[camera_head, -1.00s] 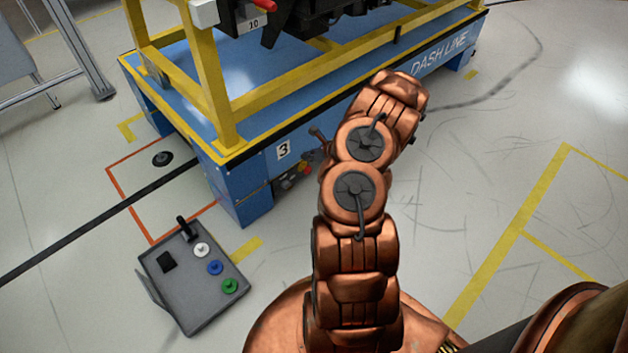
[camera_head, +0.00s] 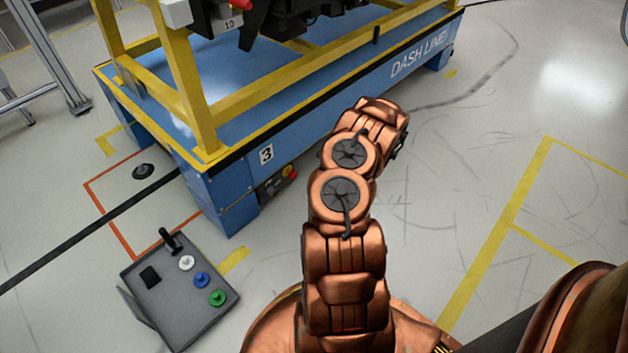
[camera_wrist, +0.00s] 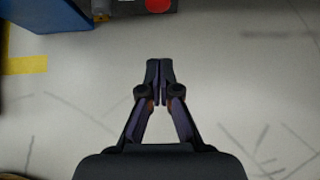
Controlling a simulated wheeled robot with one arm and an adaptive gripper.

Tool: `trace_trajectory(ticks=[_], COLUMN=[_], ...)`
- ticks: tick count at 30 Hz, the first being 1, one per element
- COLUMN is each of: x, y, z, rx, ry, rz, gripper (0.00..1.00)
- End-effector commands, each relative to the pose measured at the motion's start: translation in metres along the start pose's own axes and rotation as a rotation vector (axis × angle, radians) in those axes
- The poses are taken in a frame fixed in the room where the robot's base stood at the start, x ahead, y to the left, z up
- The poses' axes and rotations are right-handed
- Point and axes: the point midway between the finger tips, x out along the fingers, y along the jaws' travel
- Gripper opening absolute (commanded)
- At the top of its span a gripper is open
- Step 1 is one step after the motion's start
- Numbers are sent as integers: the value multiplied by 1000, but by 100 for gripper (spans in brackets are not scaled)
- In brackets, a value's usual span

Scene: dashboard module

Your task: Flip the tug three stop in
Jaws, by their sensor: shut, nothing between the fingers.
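The blue tug (camera_head: 225,187) with the number 3 plate (camera_head: 266,154) stands left of my arm under a yellow frame. On its near end, low down, is a dark panel (camera_head: 271,190) with a red stop button (camera_head: 290,173) on a yellow base. In the wrist view the red button (camera_wrist: 158,4) is cut by the top edge, beyond the fingertips. My gripper (camera_wrist: 159,70) is shut and empty, above bare floor and apart from the button. In the head view my arm hides most of the gripper.
A grey control box (camera_head: 178,300) with a black lever and coloured buttons stands at lower left. A black floor disc (camera_head: 143,171) lies inside an orange outline. Yellow frame posts (camera_head: 190,95) rise above the tug. The floor right of my arm is clear.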

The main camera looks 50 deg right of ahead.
Motion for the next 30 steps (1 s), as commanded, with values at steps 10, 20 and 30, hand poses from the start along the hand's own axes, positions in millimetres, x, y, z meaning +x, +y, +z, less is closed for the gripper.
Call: trace_trajectory(ticks=[10,20,30], x=[55,90,105], y=[2,2,1], z=[-3,8,25], rx=[-1,-4,-3], ry=[1,0,-1], rz=[4,3,3], gripper=[0,0,0])
